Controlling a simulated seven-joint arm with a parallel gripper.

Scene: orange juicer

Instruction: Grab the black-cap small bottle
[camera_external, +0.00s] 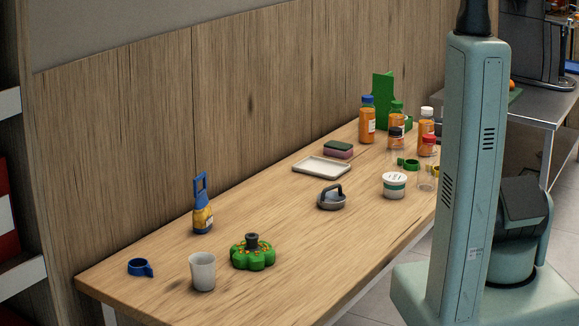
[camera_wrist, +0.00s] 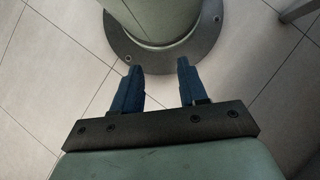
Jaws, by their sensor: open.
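A small bottle with a black cap (camera_external: 396,133) stands among other bottles at the far right end of the wooden table in the external view. It is close in front of a green-capped bottle, and its lower part is partly covered by things before it. My gripper (camera_wrist: 158,68) shows in the wrist view with its two blue fingers apart and nothing between them. It points down at the tiled floor and a round base plate. The external view does not show my gripper, and the wrist view does not show the bottle.
Near the bottle stand a blue-capped bottle (camera_external: 367,120), a white-capped bottle (camera_external: 426,123), a red-capped jar (camera_external: 428,146) and a white tub (camera_external: 394,186). A tray (camera_external: 321,167) and a grey-handled tool (camera_external: 331,199) lie mid-table. My arm's column hides the table's right edge.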

